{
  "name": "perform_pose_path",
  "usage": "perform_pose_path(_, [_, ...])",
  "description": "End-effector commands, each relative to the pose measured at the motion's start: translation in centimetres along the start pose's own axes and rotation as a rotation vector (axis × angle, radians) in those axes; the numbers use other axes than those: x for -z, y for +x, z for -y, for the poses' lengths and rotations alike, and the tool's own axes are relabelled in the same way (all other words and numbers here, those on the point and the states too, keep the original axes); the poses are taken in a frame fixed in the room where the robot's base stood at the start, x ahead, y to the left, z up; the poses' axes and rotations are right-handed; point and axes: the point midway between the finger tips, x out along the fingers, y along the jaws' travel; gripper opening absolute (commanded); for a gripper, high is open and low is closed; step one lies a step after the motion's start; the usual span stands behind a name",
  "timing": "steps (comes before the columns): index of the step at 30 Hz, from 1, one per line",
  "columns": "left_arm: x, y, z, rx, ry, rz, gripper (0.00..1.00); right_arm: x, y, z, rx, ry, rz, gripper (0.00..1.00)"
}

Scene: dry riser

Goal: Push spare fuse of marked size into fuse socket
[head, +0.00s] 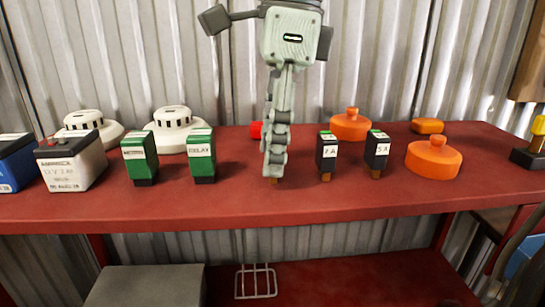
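Two black fuses stand upright on the red shelf (230,212): one with a label that looks like "7 A" (327,152), and one marked "5 A" (376,150) to its right. My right gripper (274,172) points straight down left of them, fingertips just above the shelf. Its fingers overlap in this view, so their opening is hidden. A small brown foot like those of the fuses shows under the fingertips; the rest of that piece is hidden. I see no fuse socket. My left gripper is not in view.
Left stand two green relays (139,153) (202,157), a white-grey battery (71,162), a blue one (14,160) and white detectors (175,128) (88,128). Orange round pieces (434,160) (350,126) lie right. A red piece (256,130) is behind the gripper. Corrugated wall closes the back.

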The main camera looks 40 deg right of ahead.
Motion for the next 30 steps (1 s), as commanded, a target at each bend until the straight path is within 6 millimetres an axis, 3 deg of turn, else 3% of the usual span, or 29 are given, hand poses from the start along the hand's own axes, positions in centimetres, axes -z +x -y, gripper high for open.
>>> perform_pose_path(1, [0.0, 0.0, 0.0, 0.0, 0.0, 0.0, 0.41, 0.0, 0.0, 0.0, 0.0, 0.0, 0.0, 0.37])
perform_pose_path(9, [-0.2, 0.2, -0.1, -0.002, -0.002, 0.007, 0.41, 0.0, 0.0, 0.0, 0.0, 0.0, 0.0, 0.07])
perform_pose_path(20, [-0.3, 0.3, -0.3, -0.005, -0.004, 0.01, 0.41, -0.1, -0.8, 0.0, 0.002, 0.001, 0.001, 0.06])
perform_pose_path(26, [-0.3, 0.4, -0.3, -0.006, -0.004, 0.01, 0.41, -0.6, -3.9, 0.1, 0.004, 0.0, 0.001, 0.06])
perform_pose_path(30, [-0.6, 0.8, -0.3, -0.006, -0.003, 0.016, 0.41, -2.0, -5.6, -2.5, 0.005, -0.005, -0.002, 0.06])
